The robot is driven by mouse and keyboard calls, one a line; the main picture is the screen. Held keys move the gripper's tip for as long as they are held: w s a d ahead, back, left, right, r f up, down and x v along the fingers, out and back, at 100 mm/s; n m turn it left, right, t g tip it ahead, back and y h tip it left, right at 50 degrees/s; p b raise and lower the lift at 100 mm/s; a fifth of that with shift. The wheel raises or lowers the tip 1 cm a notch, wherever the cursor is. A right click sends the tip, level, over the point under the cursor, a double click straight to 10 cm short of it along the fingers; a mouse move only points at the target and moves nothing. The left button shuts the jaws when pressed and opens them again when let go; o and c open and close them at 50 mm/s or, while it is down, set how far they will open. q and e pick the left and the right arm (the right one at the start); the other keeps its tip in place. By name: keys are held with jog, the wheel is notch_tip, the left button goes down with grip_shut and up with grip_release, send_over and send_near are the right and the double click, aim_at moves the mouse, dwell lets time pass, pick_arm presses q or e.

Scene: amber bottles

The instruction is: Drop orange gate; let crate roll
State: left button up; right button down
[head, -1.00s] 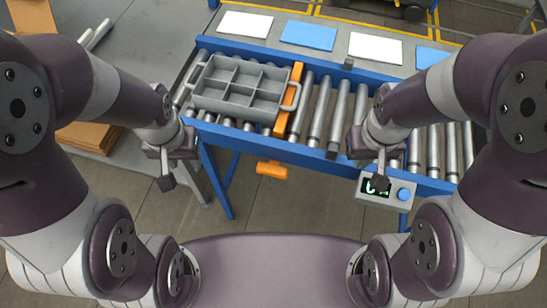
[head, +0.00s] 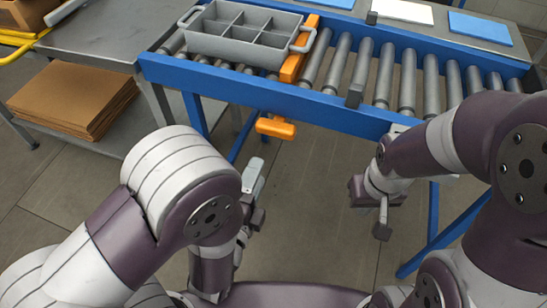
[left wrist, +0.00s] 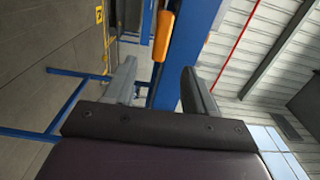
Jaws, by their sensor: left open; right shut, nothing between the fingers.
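A grey divided crate (head: 222,46) sits on the roller conveyor at the left. The upright orange gate (head: 292,68) stands across the rollers at its right end. An orange handle (head: 276,128) hangs below the conveyor's front blue rail; it also shows in the left wrist view (left wrist: 163,36). My left gripper (head: 252,192) is open and empty, below and slightly left of the handle, apart from it. In the left wrist view the handle lies beyond the gap between the fingers (left wrist: 160,88). My right gripper (head: 382,212) is shut and empty in front of the conveyor.
Bare rollers (head: 407,85) run right of the gate. A dark stop block (head: 355,96) sits on the front blue rail (head: 210,80). Flat cardboard (head: 75,98) lies on a shelf at the left. Blue legs stand under the conveyor. White and blue sheets lie behind the rollers.

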aim_at(274, 134)
pick_arm(q)
jog(key=b+x, duration=0.1)
jog(key=x, duration=1.1)
jog(key=shift+w, duration=0.3)
